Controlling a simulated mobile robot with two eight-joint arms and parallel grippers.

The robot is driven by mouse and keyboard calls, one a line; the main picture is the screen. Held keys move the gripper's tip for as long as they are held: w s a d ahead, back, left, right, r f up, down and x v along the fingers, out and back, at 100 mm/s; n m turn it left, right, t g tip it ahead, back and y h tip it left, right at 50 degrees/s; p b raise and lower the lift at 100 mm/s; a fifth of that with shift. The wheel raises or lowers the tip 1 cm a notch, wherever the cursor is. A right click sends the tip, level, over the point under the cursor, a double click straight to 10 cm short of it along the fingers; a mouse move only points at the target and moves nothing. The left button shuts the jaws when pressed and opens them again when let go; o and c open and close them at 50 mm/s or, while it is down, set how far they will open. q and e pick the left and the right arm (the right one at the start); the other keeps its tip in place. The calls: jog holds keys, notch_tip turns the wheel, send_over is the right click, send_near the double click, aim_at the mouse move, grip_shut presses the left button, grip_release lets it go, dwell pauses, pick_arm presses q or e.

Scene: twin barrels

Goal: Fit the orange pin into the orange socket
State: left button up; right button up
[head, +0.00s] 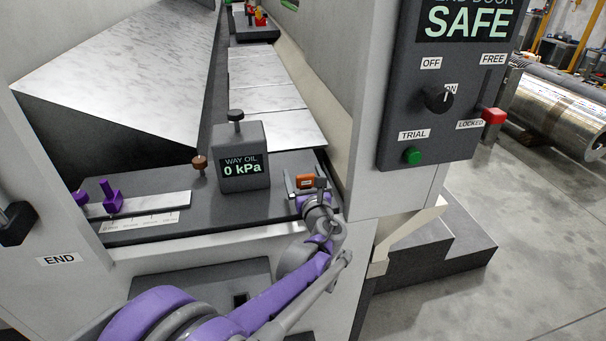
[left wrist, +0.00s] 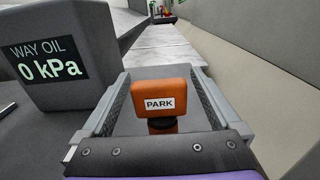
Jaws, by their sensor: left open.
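An orange block (head: 305,181) marked PARK sits at the right end of the dark ledge; I take it for the orange pin's head. In the left wrist view the orange block (left wrist: 166,97) stands upright on a narrower orange stem with a dark band. My left gripper (head: 307,188) is open, one finger on each side of the block. The left wrist view shows the gripper (left wrist: 162,105) with gaps between the fingers and the block. I cannot make out a separate orange socket; the stem's foot is hidden by the gripper body. My right gripper is not in view.
A grey WAY OIL box (head: 240,160) stands left of the gripper. A brown knob (head: 199,165) and purple-handled parts (head: 111,197) are farther left on the ledge (head: 150,225).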

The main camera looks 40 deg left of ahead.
pick_arm(q)
jog(key=v, duration=1)
jog(key=shift+d, duration=0.15)
jog(key=shift+s, duration=0.1)
